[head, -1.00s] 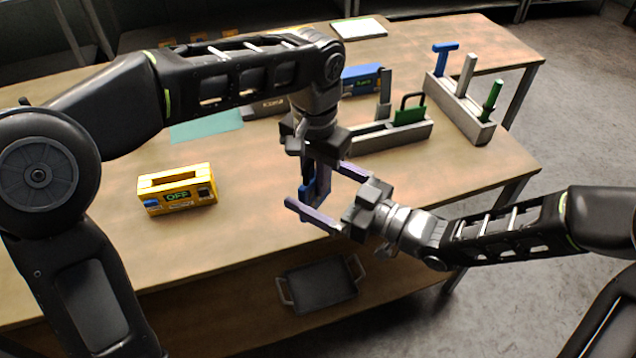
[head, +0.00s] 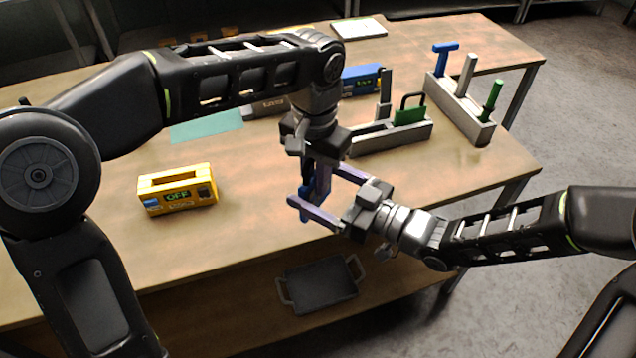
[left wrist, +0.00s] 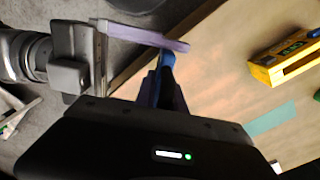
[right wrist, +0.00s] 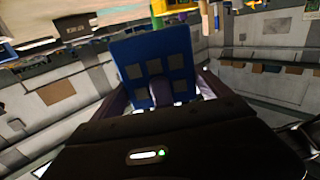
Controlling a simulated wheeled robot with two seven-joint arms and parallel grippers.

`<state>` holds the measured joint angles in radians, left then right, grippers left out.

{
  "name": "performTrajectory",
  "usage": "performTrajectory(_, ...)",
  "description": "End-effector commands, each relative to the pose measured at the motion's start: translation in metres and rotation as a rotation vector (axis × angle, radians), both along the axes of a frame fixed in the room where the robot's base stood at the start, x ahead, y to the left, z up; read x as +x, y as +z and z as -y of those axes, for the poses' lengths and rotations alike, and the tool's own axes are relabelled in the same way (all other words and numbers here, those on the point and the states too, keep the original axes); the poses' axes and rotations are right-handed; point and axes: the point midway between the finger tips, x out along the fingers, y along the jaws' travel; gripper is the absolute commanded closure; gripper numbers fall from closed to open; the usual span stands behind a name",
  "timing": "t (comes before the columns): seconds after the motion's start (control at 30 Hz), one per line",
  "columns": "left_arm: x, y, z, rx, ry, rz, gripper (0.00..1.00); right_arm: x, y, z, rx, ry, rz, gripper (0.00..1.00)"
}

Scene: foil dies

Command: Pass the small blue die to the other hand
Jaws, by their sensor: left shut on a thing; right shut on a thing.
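The small blue die (head: 304,216) is mostly hidden between the fingers in the head view. Its blue edge also shows in the left wrist view (left wrist: 168,60). In the right wrist view its broad blue face (right wrist: 178,45) with several square marks fills the space between the fingers. My left gripper (head: 318,180) points down from above and is shut on the die. My right gripper (head: 317,186) comes in from the right, its two long purple fingers on either side of the die, shut on it. Both hold it above the table's front edge.
A yellow device (head: 178,188) reading OFF stands on the table (head: 240,240) at left. A grey rack (head: 400,137) with a green die and a longer rack (head: 470,115) with blue, grey and green handles stand at right. A blue device (head: 362,79) is behind. A dark tray (head: 320,285) lies below.

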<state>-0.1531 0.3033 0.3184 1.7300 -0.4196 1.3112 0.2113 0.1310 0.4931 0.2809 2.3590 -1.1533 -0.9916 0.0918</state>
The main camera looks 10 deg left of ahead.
Motion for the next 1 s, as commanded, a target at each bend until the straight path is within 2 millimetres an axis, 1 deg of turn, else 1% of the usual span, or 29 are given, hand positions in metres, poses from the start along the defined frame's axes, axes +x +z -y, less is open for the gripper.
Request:
performTrajectory(0.03,0.000,0.001,0.000,0.000,0.000,0.002,1.00,0.000,0.000,0.000,0.000,0.000,0.000,0.69)
performTrajectory(0.17,0.000,0.001,0.000,0.000,0.000,0.002,1.00,0.000,0.000,0.000,0.000,0.000,0.000,0.79)
performTrajectory(0.2,0.000,0.001,0.000,0.000,0.000,0.002,0.82,0.000,0.001,0.000,0.002,0.000,0.002,0.79)
performTrajectory(0.47,0.000,0.000,0.000,0.000,0.000,0.001,0.61,0.000,0.001,0.000,0.002,0.000,0.002,0.79)
performTrajectory(0.8,0.002,0.003,0.001,-0.001,0.002,0.014,0.60,0.000,0.001,0.000,0.002,0.000,0.002,0.79)
performTrajectory(0.87,0.006,0.008,0.002,-0.004,0.005,0.033,0.60,0.000,0.001,0.000,0.002,0.000,0.002,0.79)
performTrajectory(0.93,0.014,0.017,0.004,-0.011,0.013,0.075,0.60,0.000,0.001,0.000,0.002,0.000,0.002,0.79)
performTrajectory(1.0,0.025,0.031,0.007,-0.022,0.024,0.133,0.60,0.000,0.001,0.000,0.002,0.000,0.002,0.79)
